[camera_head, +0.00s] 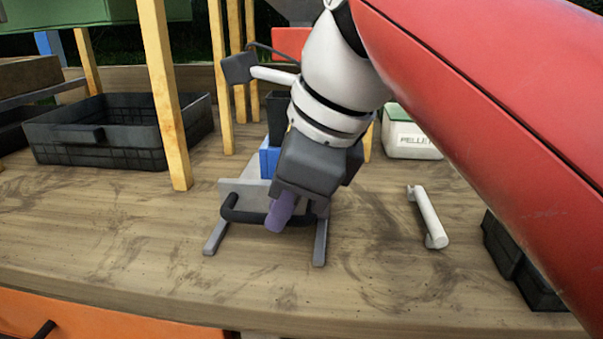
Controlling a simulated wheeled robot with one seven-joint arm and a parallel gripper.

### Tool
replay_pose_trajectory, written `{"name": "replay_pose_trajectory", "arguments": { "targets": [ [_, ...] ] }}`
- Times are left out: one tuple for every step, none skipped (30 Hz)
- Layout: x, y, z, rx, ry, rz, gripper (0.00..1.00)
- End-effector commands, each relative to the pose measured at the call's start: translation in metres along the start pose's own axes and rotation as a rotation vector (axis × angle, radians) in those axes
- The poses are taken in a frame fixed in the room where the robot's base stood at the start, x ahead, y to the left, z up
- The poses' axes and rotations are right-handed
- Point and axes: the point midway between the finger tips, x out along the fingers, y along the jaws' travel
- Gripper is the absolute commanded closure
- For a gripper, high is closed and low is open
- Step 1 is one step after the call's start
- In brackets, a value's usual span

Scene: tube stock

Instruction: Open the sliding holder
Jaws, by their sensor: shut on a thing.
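The sliding holder (238,187) is a light grey plate with a black bar handle (245,216) across its front. It sits over two grey rails (320,245) that stick out toward the front of the table. My gripper (280,212) comes down from above at the right part of the handle and is shut on it. A purple finger shows in front of the bar; the other finger is hidden. Blue parts (270,160) and a dark box (278,118) show behind the plate, partly hidden by my arm.
A black crate (105,148) stands at the left, beside yellow wooden posts (165,95). A white handle-like bar (428,217) lies to the right. The wooden table is clear before the rails.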

Motion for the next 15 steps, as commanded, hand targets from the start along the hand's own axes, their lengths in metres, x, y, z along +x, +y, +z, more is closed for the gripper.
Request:
{"name": "replay_pose_trajectory", "arguments": {
  "targets": [
    [-0.001,0.004,0.0,0.0,0.002,0.0,1.0],
    [-0.001,0.006,0.0,0.0,0.002,0.0,1.0],
    [-0.002,0.009,0.0,0.0,0.002,0.0,1.0],
    [-0.002,0.01,0.0,0.0,0.002,0.0,1.0],
    [-0.002,0.011,0.0,0.0,0.002,0.001,1.0],
    [-0.002,0.012,0.0,0.0,0.002,0.001,1.0],
    [-0.002,0.013,0.001,0.0,0.002,0.001,1.0],
    [-0.002,0.013,0.001,0.0,0.002,0.002,1.0],
    [-0.002,0.014,0.001,0.0,0.002,0.002,1.0],
    [-0.002,0.014,0.001,0.0,0.002,0.002,1.0],
    [-0.002,0.015,0.001,0.0,0.002,0.002,1.0],
    [-0.002,0.015,0.001,0.0,0.002,0.002,1.0],
    [-0.002,0.015,0.001,0.0,0.002,0.002,1.0],
    [-0.002,0.015,0.001,0.0,0.002,0.002,1.0],
    [-0.002,0.015,0.001,0.0,0.002,0.002,1.0]
  ]
}}
